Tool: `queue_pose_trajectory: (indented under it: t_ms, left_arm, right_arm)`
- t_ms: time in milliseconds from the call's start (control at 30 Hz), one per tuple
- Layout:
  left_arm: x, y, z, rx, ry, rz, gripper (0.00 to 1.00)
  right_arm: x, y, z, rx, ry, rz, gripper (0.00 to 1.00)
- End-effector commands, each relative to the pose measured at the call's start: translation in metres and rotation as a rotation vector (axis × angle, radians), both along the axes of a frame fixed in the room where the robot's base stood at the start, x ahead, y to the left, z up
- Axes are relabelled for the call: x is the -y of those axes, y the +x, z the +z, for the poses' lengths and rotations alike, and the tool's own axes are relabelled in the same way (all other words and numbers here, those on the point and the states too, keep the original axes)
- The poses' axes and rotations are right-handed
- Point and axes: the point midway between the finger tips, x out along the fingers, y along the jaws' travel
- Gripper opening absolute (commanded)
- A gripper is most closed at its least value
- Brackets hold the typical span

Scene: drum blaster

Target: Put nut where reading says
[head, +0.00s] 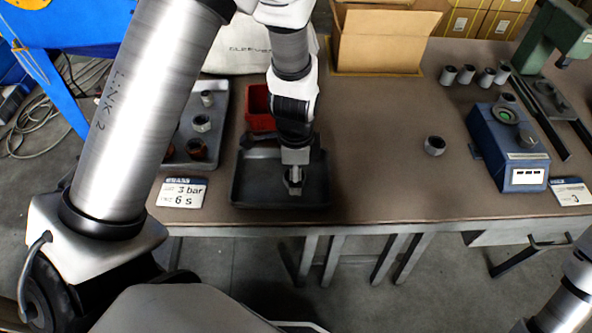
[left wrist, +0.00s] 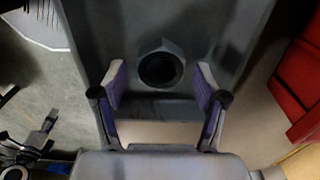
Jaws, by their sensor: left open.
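My left gripper (head: 294,184) points down over a dark grey tray (head: 250,199) at the front of the bench. In the left wrist view the gripper (left wrist: 160,86) is open, with its two fingers apart. A dark hex nut (left wrist: 176,47) lies in the tray just beyond and between the fingers; they do not hold it. The gripper mostly hides this nut in the head view. A blue instrument (head: 507,150) with a green round dial and a white panel stands at the right; its reading is too small to read. My right gripper is out of view.
Another tray (head: 224,95) holds grey and reddish-brown nuts. A red bin (head: 258,108) stands behind my gripper. A lone nut (head: 434,146) and several metal cylinders (head: 466,74) stand at right. Cards read "3 bar, 6 s" (head: 183,192) and "3" (head: 572,193). The bench middle is mostly clear.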

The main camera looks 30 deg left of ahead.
Motion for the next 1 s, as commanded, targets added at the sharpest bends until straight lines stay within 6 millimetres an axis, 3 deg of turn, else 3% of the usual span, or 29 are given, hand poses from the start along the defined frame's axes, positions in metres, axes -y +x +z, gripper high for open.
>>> queue_pose_trajectory:
  t_ms: [167,500,600,1000]
  left_arm:
    - [0.0,0.001,0.017,0.003,-0.001,0.0,0.72]
    - [0.0,0.001,0.102,0.006,0.0,0.0,0.72]
    - [0.0,0.0,0.118,0.003,-0.001,0.0,0.72]
    - [0.0,0.0,0.127,-0.001,0.0,0.0,0.72]
  right_arm:
    - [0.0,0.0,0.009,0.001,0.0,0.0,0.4]
    - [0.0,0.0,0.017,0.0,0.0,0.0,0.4]
    - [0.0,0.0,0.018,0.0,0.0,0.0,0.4]
    - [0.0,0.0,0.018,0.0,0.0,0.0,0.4]
